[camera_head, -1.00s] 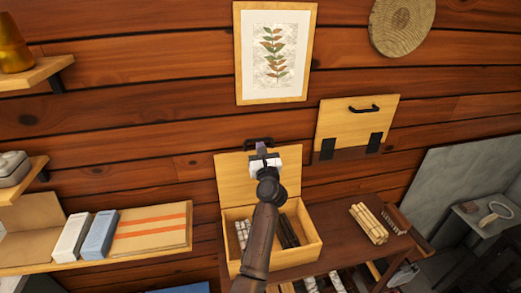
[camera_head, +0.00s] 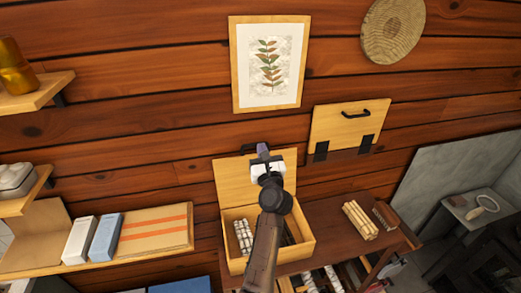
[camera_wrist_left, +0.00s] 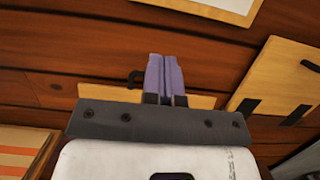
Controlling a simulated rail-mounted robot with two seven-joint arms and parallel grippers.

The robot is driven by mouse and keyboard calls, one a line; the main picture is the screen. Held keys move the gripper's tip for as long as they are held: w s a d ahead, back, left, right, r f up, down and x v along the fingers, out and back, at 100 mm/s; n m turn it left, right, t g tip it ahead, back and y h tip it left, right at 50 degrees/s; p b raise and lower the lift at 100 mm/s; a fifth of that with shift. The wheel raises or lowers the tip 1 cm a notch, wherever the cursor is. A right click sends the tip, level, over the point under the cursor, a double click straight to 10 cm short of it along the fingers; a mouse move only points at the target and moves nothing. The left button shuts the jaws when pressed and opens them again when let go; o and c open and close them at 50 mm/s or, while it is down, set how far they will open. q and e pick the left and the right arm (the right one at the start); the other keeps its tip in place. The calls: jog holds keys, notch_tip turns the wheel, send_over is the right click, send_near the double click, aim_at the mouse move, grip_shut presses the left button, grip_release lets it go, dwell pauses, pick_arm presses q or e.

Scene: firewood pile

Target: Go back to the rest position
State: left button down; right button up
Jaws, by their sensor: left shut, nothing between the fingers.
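My left gripper (camera_head: 263,150) is in front of the raised lid of an open wooden box (camera_head: 238,266) in the head view. In the left wrist view its two purple-grey fingers (camera_wrist_left: 164,75) are pressed together with nothing between them. The lid (camera_head: 232,182) stands up behind the gripper, and its dark handle (camera_head: 246,149) shows just left of the fingertips. I cannot tell whether the fingers touch it. My left arm covers part of the box. The right gripper is not in view.
The box holds light sticks (camera_head: 242,237) and dark pieces. A bundle of pale sticks (camera_head: 360,220) lies on the brown bench (camera_head: 325,212). Shelves with boxes (camera_head: 104,237) stand at left. A framed leaf picture (camera_head: 268,62) and a closed wooden hatch (camera_head: 349,125) are on the wall.

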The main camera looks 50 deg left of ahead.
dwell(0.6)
pick_arm(q)
jog(key=w+d+r+m+t+h, duration=0.35)
jog(key=d+m+t+h, duration=0.35)
jog(key=m, duration=0.6)
jog(key=w+d+r+m+t+h, duration=0.2)
jog(key=d+r+m+t+h, duration=0.2)
jog(key=m+t+h, duration=0.7)
jog(key=s+d+f+m+g+h, duration=0.25)
jog(key=d+m+g+h, duration=0.6)
jog(key=m, duration=1.25)
jog(key=s+d+f+m+g+y, duration=0.3)
jog(key=s+f+g, duration=0.4)
jog(key=s+f, duration=1)
jog(key=s+d+f+m+g+y, duration=0.3)
jog(key=s+f+g, duration=0.5)
jog(key=s+f, duration=0.8)
jog(key=s+d+y, duration=0.1)
jog(key=s+d, duration=0.1)
jog(key=shift+s+f, duration=0.35)
jog(key=shift+s, duration=0.05)
